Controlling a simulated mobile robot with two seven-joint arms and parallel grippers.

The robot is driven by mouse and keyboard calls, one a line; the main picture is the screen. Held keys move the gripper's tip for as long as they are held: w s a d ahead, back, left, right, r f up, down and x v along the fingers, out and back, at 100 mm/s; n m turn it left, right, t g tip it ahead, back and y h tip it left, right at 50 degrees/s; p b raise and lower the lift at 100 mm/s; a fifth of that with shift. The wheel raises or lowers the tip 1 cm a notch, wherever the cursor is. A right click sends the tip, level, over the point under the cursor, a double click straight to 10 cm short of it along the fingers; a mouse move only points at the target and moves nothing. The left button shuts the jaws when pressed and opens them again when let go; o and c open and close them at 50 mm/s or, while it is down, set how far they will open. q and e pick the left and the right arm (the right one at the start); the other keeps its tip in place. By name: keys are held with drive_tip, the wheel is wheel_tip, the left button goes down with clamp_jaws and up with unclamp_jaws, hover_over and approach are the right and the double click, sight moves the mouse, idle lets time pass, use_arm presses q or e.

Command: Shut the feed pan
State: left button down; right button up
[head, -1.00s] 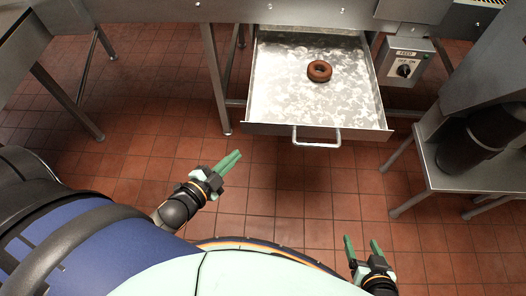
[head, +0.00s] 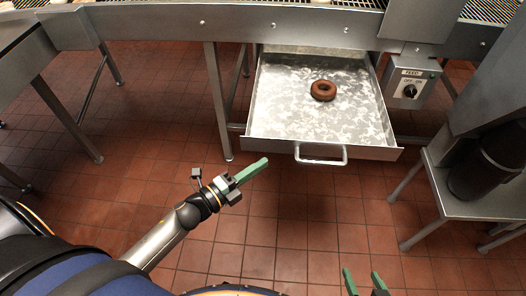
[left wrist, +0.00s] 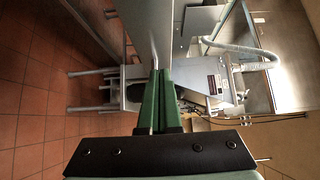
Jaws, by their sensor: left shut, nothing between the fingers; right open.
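The feed pan (head: 283,127) is a shallow metal drawer pulled out from under the machine in the head view, with a chocolate-brown doughnut (head: 323,90) lying in it. Its bar handle (head: 320,160) is on the front wall. My left gripper (head: 262,163) is shut and empty, to the left of the handle and apart from it. In the left wrist view its green fingers (left wrist: 160,100) are together. My right gripper (head: 362,282) is open and empty at the bottom edge of the head view, below the handle; only its fingers show.
A control box (head: 411,83) with a black knob and a FEED label hangs right of the pan. A metal stand (head: 440,185) with a dark cylinder is at the right. Table legs (head: 217,100) stand left of the pan. The tiled floor before the pan is clear.

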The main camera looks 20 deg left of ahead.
sight(274, 144)
use_arm(q)
drive_tip(key=w, duration=0.3)
drive_tip(key=shift+w+a, duration=0.15)
drive_tip(key=shift+w, duration=0.25)
drive_tip(key=shift+w+a, duration=0.2)
drive_tip(key=shift+w, duration=0.35)
drive_tip(key=shift+w, duration=0.1)
